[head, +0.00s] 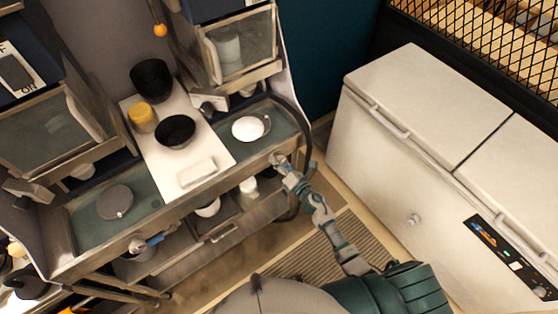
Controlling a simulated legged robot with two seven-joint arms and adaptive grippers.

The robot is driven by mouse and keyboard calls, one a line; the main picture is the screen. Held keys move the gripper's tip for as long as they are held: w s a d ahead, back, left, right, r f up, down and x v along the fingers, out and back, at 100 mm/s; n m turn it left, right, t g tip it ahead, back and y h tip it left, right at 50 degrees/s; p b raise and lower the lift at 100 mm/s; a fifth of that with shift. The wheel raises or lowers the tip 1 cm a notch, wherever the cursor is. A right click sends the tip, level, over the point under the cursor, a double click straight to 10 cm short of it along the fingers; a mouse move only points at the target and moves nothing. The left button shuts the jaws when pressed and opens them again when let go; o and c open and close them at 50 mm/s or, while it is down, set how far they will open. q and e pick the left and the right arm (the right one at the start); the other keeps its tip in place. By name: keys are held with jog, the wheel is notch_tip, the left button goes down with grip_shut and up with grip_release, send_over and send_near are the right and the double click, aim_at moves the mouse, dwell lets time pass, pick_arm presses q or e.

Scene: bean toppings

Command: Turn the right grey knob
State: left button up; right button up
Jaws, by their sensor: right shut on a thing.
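The right grey knob (276,158) is on the front edge of the metal counter (170,214), below the white bowl. My right gripper (281,163) is at this knob and shut on it, with the arm reaching up from the bottom of the head view. The fingers are small and partly cover the knob, so its turn angle is hard to read.
A white board (215,157) holds a dark bowl (175,131), a yellow cup (142,117) and a black pot (151,80). A white bowl (248,128) sits at the counter's right end. A white chest freezer (400,150) stands at the right, across a floor gap.

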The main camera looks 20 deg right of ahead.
jog(key=m+p, duration=0.1)
jog(key=m, duration=0.4)
jog(key=shift+d+m, duration=0.1)
jog(key=shift+m, duration=0.2)
jog(key=shift+f+m+p, duration=0.1)
jog(key=shift+m+p, duration=0.6)
jog(key=shift+m, duration=1.6)
jog(key=shift+s+f, duration=0.1)
jog(key=o, duration=1.2)
jog(key=shift+d, duration=0.1)
jog(key=v, duration=1.1)
jog(key=shift+s+d, duration=0.15)
jog(key=shift+s, duration=0.25)
